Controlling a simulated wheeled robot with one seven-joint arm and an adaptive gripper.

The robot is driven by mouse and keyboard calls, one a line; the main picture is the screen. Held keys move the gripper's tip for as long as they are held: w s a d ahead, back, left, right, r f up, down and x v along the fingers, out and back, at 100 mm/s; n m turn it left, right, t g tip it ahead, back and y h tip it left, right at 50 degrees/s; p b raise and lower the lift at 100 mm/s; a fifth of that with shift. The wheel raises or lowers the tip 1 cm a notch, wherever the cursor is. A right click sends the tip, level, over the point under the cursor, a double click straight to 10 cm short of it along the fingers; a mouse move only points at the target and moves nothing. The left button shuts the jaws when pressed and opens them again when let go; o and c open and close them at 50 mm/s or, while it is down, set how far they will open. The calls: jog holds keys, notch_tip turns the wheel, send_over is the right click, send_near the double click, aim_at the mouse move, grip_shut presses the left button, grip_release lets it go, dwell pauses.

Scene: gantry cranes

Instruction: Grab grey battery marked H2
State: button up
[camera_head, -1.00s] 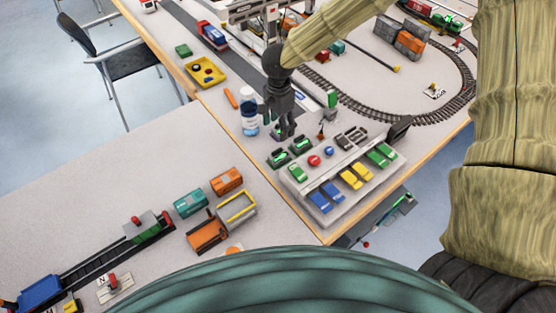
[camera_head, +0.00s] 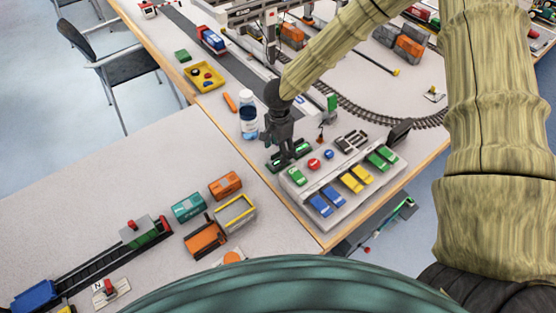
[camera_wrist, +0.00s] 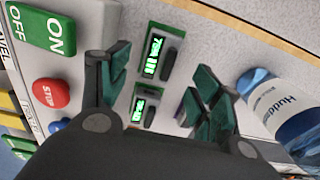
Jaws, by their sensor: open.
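Two small dark devices with lit green displays sit side by side on the table. In the wrist view one is farther out (camera_wrist: 155,60) and one is nearer (camera_wrist: 142,106). Each has a dark grey block, possibly a battery, along its right side: one at the far device (camera_wrist: 173,64), one at the near device (camera_wrist: 150,116). I cannot read an H2 mark on either. My gripper (camera_wrist: 163,80) is open and empty, its green-padded fingers on either side of the devices. In the head view my gripper (camera_head: 284,150) is low over the devices and partly hides them.
A bottle with a blue base (camera_head: 248,118) stands close left of my gripper; it also shows in the wrist view (camera_wrist: 280,105). A control panel (camera_head: 345,178) with coloured switches and buttons is close on the right. An orange stick (camera_head: 230,103) lies behind.

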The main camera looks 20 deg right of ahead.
aim_at(278, 160)
jog(key=shift+f+p, duration=0.6)
jog(key=shift+f, duration=1.5)
jog(key=shift+c, duration=0.4)
jog(key=c, duration=1.1)
jog(key=shift+c, duration=0.2)
jog(key=shift+r, duration=0.15)
